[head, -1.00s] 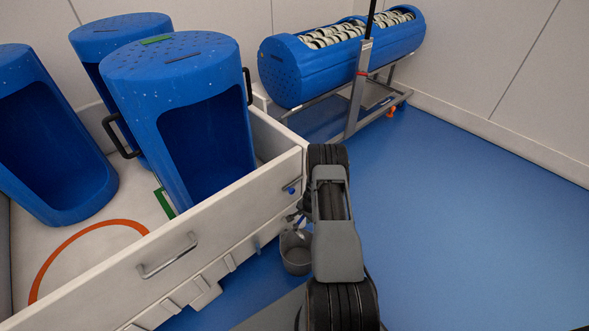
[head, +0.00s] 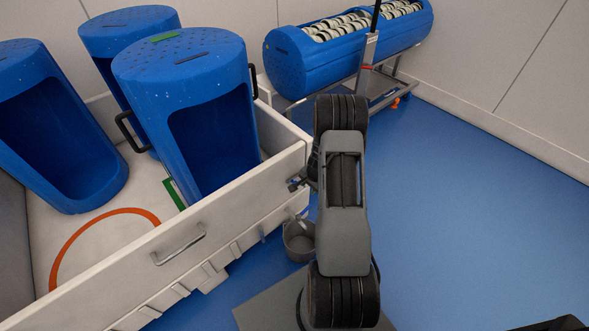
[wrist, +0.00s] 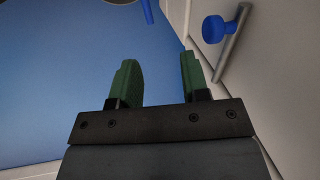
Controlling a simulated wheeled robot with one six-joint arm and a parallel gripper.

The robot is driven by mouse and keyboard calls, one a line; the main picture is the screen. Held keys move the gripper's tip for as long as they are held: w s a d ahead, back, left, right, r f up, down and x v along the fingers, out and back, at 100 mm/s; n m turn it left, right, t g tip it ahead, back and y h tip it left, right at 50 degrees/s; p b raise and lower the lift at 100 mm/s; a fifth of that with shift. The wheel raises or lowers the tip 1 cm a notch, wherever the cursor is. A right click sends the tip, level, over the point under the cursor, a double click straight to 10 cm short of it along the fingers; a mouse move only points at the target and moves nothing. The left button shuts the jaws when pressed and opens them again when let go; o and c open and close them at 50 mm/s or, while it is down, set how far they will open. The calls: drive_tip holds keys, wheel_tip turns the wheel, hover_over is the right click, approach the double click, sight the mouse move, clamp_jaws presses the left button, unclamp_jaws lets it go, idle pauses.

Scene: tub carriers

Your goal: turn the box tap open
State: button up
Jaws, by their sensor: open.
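The tap on the box wall shows in the wrist view as a round blue knob (wrist: 213,29) beside a slanted grey metal bar (wrist: 231,48). My gripper (wrist: 157,62) is open and empty, with two green-padded fingers. The knob lies ahead and to the right of the right finger, apart from it. In the head view my gripper (head: 299,184) is small and partly hidden by my arm, close to the outer wall of the white box (head: 232,213). The tap's knob is hidden there.
A grey bucket (head: 299,241) stands on the floor below. A blue spout-like piece (head: 263,234) shows near the box's lower edge. Several blue tubs (head: 185,105) stand in the box. A blue roller carrier (head: 288,70) is behind. Floor to the right is clear.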

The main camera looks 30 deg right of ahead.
drive_tip(key=w+a+r+n, duration=0.1)
drive_tip(key=a+r+n, duration=0.2)
drive_tip(key=a+r, duration=0.3)
drive_tip(key=shift+a+r+n+p, duration=0.15)
drive_tip(key=shift+r+n+p, duration=0.2)
drive_tip(key=shift+r, duration=2.5)
